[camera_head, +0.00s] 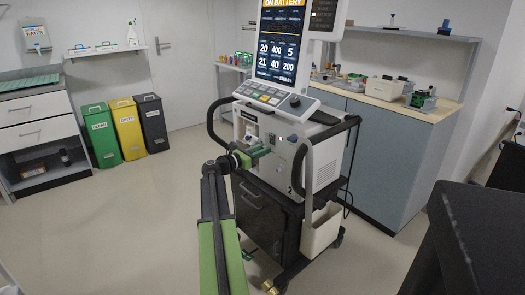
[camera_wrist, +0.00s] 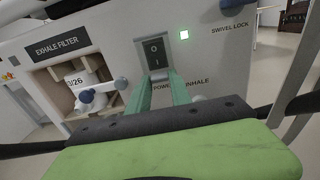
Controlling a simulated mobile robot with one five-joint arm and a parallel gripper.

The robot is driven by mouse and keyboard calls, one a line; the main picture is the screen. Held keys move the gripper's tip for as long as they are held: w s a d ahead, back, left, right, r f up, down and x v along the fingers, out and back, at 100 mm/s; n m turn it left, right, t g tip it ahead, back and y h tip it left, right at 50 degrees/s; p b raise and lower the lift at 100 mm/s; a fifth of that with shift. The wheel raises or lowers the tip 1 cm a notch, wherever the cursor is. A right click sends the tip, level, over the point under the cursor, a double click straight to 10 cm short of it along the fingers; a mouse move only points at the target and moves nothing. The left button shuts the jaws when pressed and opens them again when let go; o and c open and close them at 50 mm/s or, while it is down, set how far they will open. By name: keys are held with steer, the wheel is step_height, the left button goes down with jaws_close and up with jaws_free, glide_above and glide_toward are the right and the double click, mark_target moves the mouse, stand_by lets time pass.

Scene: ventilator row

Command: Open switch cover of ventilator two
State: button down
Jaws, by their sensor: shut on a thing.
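The ventilator (camera_head: 312,165), marked 2, stands on a dark wheeled cart in the middle of the head view. Its power switch (camera_wrist: 154,50), a dark rocker marked O and I, is in the upper middle of the wrist view. The switch cover (camera_wrist: 159,75) shows as a pale lip at the switch's lower edge; the fingers hide part of it, and I cannot tell how far it is tilted. My gripper (camera_wrist: 167,82) has its green fingers shut on this cover, above the POWER label. In the head view my gripper (camera_head: 262,151) reaches the ventilator's front from the left.
An open exhale filter bay (camera_wrist: 85,82) with a blue knob is left of the switch. Dark handles flank the ventilator. A dark surface (camera_head: 480,240) stands at front right. The floor at left is clear.

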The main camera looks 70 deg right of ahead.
steer(key=shift+w+a+r+t+y+p, duration=0.1)
steer(key=shift+a+r+t+y+p, duration=0.25)
steer(key=shift+p, duration=0.95)
steer(key=shift+a+r+t+y+p, duration=0.15)
steer(key=shift+r+y+p, duration=0.4)
steer(key=shift+p, duration=0.75)
step_height(320, 180, up, 9)
steer(key=t+y+p, duration=0.8)
steer(key=y+p, duration=0.7)
steer(key=p, duration=1.4)
steer(key=shift+w, duration=0.15)
steer(key=shift+a+r+t, duration=0.1)
steer(key=shift+t, duration=0.2)
steer(key=c, duration=1.2)
jaws_free()
steer(key=shift+o, duration=0.2)
